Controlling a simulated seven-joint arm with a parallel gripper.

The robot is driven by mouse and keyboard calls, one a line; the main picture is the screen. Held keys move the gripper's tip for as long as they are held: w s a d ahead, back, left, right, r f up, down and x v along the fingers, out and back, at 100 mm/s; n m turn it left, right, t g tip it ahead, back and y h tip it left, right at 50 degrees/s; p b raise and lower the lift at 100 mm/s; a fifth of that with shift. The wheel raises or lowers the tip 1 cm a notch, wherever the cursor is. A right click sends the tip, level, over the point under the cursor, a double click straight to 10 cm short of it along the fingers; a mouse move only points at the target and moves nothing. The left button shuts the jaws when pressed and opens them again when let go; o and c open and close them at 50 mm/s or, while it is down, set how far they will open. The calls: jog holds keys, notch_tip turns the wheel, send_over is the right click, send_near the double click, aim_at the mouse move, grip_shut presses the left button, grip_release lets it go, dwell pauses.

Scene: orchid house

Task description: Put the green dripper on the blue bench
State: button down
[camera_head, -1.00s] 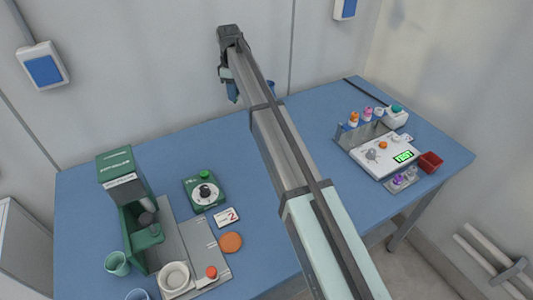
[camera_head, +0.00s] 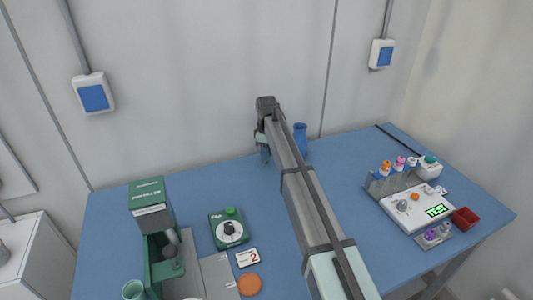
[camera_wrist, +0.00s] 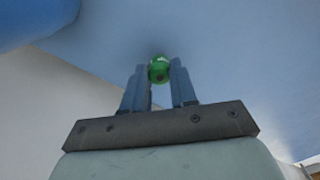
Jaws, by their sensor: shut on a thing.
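The green dripper (camera_wrist: 159,72) shows in the wrist view as a small round green end between my two fingertips. My gripper (camera_wrist: 161,80) is shut on it. Most of the dripper is hidden by the fingers. The blue bench (camera_head: 340,170) fills the view behind it, with a soft shadow close around the dripper. I cannot tell whether the dripper touches the bench. In the head view my gripper (camera_head: 265,153) points down at the bench's back edge, left of a blue vase. The dripper cannot be made out in the head view.
The blue vase (camera_head: 300,139) stands close to the right of my gripper. A green dial box (camera_head: 229,229) and a green machine (camera_head: 151,207) stand at left. The middle back is clear.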

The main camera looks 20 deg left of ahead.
jog(key=shift+f, duration=0.15)
jog(key=c, duration=0.9)
grip_release()
notch_tip(320, 180, up, 12)
jog(key=shift+r, duration=0.2)
